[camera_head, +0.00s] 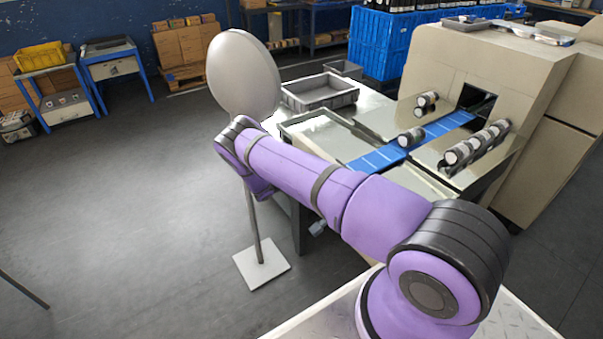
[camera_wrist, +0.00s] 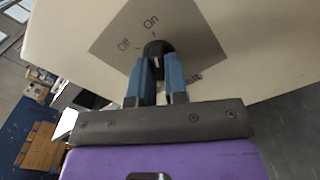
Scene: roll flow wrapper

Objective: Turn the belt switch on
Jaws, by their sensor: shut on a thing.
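The belt switch (camera_wrist: 158,47) is a round black knob on a grey label plate (camera_wrist: 183,38) in the wrist view. The words "Off" and "On" are printed above and to the left of the knob. Another word on the plate is partly hidden by my right finger. My gripper (camera_wrist: 159,72) has its two blue fingers shut on the knob, one on each side. The fingers cover part of the knob, and I cannot tell for sure which word it points to. In the head view the switch and my gripper are hidden.
The beige wrapper machine (camera_head: 480,75) stands at the right, with a blue belt (camera_head: 380,158) leading into it and several rolls beside the belt. A round grey disc on a stand (camera_head: 245,75) is close by my arm. A grey tray (camera_head: 320,95) lies behind.

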